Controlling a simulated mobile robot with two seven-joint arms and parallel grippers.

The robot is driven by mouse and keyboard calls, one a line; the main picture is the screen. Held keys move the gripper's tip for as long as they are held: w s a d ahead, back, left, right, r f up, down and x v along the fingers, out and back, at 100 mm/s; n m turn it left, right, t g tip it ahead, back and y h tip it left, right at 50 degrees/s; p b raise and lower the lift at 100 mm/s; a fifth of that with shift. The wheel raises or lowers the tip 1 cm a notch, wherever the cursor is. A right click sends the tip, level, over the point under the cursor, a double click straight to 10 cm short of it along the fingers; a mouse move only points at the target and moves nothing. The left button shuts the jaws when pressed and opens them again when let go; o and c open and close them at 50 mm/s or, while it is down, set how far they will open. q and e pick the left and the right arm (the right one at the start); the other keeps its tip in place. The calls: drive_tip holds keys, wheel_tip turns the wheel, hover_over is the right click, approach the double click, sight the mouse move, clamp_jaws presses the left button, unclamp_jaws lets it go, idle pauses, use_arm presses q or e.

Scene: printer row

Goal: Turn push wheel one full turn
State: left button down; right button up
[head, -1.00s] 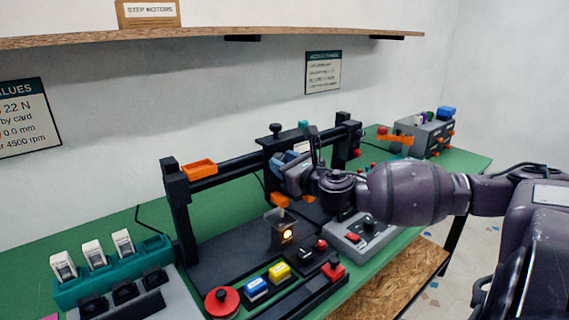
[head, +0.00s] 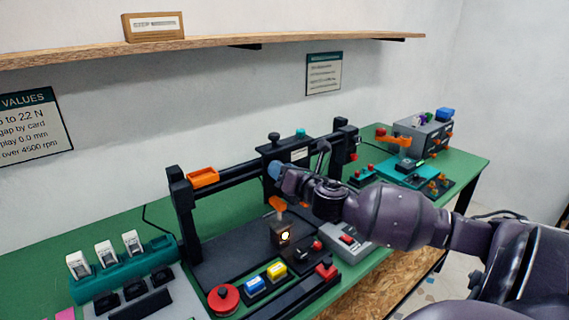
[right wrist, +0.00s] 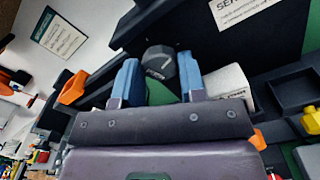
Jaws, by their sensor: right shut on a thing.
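The push wheel (right wrist: 160,64) is a dark grey, faceted knob on the front of the black printer carriage (head: 298,153). In the right wrist view it sits between the two blue fingertips. My right gripper (head: 276,171) is at the carriage, and its fingers, also in the right wrist view (right wrist: 160,78), are shut on the wheel. In the head view the gripper and wrist hide the wheel. How far the wheel has turned cannot be told. My left gripper is not in view.
An orange tray (head: 203,177) sits on the frame's crossbar at the left. Below the gripper are an orange piece (head: 277,203) and a small lit block (head: 281,233). A red knob (head: 223,299) and several buttons line the front edge. A grey switch box (head: 350,237) stands below my forearm.

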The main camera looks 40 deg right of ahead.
drive_tip(key=m+p, duration=0.2)
drive_tip(key=m, duration=0.1)
drive_tip(key=shift+m, duration=0.4)
drive_tip(key=m+p, duration=0.2)
drive_tip(key=m, duration=0.1)
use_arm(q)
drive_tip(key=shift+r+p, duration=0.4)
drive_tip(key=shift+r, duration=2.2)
use_arm(e)
drive_tip(key=shift+f+m, duration=0.1)
drive_tip(key=shift+m, duration=0.8)
drive_tip(key=o, duration=0.9)
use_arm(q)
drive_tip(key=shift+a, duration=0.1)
use_arm(e)
drive_tip(key=shift+s+f, duration=0.15)
drive_tip(key=shift+s, duration=0.05)
